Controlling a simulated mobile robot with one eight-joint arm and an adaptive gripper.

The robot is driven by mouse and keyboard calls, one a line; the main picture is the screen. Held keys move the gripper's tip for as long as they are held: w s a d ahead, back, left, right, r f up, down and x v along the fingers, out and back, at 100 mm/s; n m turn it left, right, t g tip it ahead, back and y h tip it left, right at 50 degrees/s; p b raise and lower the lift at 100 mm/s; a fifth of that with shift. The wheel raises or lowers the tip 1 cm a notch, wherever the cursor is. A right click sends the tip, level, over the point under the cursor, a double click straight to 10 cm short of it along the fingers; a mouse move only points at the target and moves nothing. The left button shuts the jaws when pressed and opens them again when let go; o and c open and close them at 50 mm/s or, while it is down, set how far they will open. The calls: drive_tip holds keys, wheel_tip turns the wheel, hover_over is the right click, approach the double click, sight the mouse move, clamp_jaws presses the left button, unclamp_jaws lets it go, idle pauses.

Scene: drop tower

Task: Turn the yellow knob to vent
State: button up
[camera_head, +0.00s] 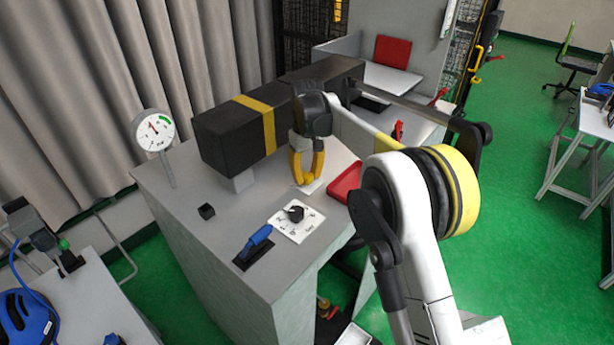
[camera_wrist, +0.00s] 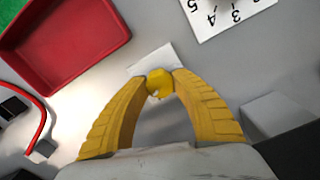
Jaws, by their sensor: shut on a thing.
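The yellow knob (camera_wrist: 159,82) sits on a small white plate (camera_wrist: 152,60) on the grey bench top. In the wrist view my gripper (camera_wrist: 160,88) has its yellow fingers closed on the knob from both sides. In the head view my gripper (camera_head: 306,180) points down at the bench, and its fingers hide most of the knob. Any marking on the knob's plate is too small or hidden to read.
A red tray (camera_head: 344,184) lies close beside my gripper. A white dial plate (camera_head: 307,226) with a black knob (camera_head: 295,213), a blue-handled lever (camera_head: 257,238) and a black box beam (camera_head: 225,142) are nearby. A gauge (camera_head: 154,131) stands at the back left.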

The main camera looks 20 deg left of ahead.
sight(308, 175)
drive_tip(key=m, duration=0.4)
drive_tip(key=shift+m, duration=0.4)
idle(0.4)
drive_tip(key=o, duration=1.2)
drive_tip(key=shift+o, duration=0.2)
wheel_tip(308, 175, up, 12)
drive_tip(key=shift+d, duration=0.1)
